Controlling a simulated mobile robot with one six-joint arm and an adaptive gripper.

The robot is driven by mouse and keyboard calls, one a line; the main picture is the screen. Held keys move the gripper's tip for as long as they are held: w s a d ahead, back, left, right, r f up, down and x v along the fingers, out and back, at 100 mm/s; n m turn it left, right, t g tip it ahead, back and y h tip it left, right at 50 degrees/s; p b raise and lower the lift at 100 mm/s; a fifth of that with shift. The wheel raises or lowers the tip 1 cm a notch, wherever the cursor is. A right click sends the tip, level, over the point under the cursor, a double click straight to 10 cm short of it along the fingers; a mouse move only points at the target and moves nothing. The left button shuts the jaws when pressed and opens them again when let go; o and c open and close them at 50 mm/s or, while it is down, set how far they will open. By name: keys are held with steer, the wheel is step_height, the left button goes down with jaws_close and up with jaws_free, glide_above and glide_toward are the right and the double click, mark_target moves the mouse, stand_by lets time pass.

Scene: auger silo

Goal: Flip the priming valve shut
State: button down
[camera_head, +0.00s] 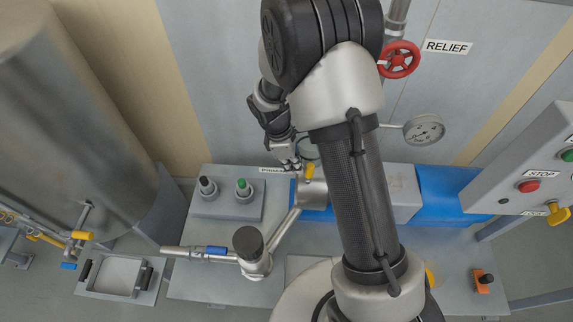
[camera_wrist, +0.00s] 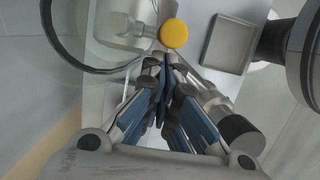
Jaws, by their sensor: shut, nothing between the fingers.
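A small yellow handle (camera_head: 310,171), which seems to be the priming valve's, stands upright on the grey pump body (camera_head: 311,194) in the head view. A partly hidden label (camera_head: 273,170) starting with "P" sits to its left. In the wrist view the yellow handle's round end (camera_wrist: 173,33) shows just beyond my fingertips. My gripper (camera_head: 291,164) is shut and empty, close beside the handle's left in the head view. In the wrist view my gripper (camera_wrist: 167,62) has its blue-padded fingers together, tips near the yellow end. I cannot tell whether they touch it.
A red RELIEF wheel (camera_head: 400,59) and a gauge (camera_head: 424,130) are at upper right. A STOP box (camera_head: 535,165) is at right. A base with black and green buttons (camera_head: 225,199) lies left of the pump. A black-capped fitting (camera_head: 248,243) is in front. A large tank (camera_head: 75,105) stands left.

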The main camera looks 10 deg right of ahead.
steer(key=shift+d+r, duration=0.1)
steer(key=shift+d, duration=0.05)
steer(key=shift+s+d+r+p, duration=0.2)
steer(key=shift+d+p, duration=0.35)
steer(key=a+p+v, duration=0.2)
steer(key=p+v, duration=0.2)
steer(key=v, duration=0.7)
steer(key=shift+w+a, duration=0.3)
steer(key=shift+w, duration=0.1)
steer(key=shift+f, duration=0.15)
